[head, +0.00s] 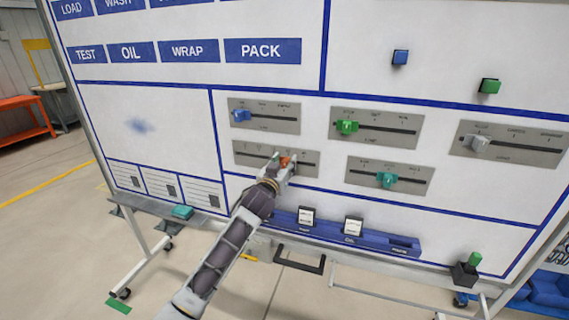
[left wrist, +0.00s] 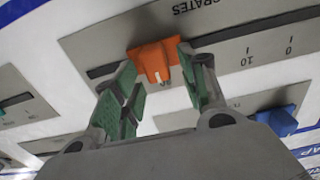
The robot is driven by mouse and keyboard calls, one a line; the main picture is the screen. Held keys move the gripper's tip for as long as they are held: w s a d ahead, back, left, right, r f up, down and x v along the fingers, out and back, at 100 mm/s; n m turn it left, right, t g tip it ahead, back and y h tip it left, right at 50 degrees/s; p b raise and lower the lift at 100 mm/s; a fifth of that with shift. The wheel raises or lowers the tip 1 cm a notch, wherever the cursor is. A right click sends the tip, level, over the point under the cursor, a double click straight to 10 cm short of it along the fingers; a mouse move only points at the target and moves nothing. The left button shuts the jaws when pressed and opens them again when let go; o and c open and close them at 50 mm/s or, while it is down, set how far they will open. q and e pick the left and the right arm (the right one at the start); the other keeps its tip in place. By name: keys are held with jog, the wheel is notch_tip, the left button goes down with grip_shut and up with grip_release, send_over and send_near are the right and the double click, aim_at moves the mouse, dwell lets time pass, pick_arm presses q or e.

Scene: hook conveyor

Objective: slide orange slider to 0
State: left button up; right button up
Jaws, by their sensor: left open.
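The orange slider knob (head: 285,161) sits on a grey slider plate (head: 246,158) on the whiteboard, right of the slot's middle in the head view. In the left wrist view, which is upside down, the orange knob (left wrist: 152,62) shows with its white mark, and the plate's scale reads 0 at the far right with 10 beside it. My left gripper (head: 281,168) is at the knob. In the left wrist view its open green-padded fingers (left wrist: 160,88) stand on either side of the knob, the right one closer to it. Whether either finger touches it I cannot tell. My right gripper is not in view.
A blue slider (head: 241,115) is on the plate above, and it also shows in the wrist view (left wrist: 282,121). Green (head: 347,127), teal (head: 387,180) and grey (head: 478,142) sliders are to the right. A blue ledge (head: 330,232) with cards lies below.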

pick_arm(q)
jog(key=shift+w+d, duration=0.1)
jog(key=shift+w, duration=0.05)
grip_shut()
dwell(0.4)
